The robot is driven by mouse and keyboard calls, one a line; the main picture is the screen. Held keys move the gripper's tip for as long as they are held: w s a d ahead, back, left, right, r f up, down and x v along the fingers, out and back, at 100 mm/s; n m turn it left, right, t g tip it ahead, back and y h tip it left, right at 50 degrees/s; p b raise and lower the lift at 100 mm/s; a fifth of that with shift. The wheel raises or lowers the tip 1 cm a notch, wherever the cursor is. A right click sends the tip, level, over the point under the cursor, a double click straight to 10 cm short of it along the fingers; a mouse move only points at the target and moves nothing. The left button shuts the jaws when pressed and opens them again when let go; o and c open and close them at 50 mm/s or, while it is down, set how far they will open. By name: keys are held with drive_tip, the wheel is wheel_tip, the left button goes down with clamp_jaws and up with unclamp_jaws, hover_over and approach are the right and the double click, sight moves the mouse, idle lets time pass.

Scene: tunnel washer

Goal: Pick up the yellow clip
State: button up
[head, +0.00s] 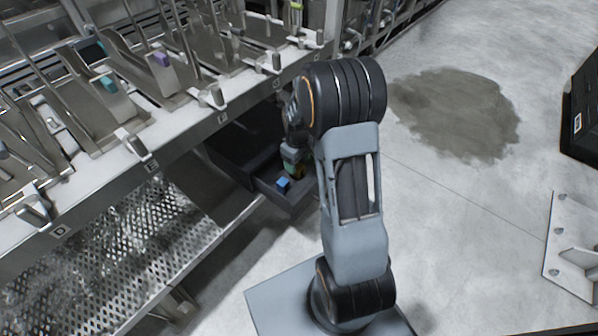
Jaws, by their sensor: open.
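My gripper (293,165) reaches down into a dark open bin (285,200) below the machine's ledge. It is small here and partly hidden behind my arm; its jaws are open. A small yellow patch, likely the yellow clip (298,171), shows in the bin right at my fingertips. I cannot tell whether the fingers touch it or stand around it. A blue clip (283,184) lies in the bin just left of and below the gripper. A yellow-green clip (296,6) also stands in the rack at the top.
A steel ledge (180,125) with levers runs above the bin. A teal clip (108,84) and a purple clip (160,59) sit on the rack plates. A perforated panel (130,235) lies below left. The floor (450,190) to the right is mostly clear, with a dark stain (455,110).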

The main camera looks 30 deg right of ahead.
sight(298, 166)
wheel_tip(298, 166, down, 5)
drive_tip(key=shift+d+r+b, duration=0.1)
drive_tip(key=shift+r+b, duration=0.05)
drive_tip(key=shift+b, duration=0.85)
drive_tip(key=shift+r, duration=0.1)
drive_tip(key=c, duration=1)
drive_tip(key=shift+r, duration=0.1)
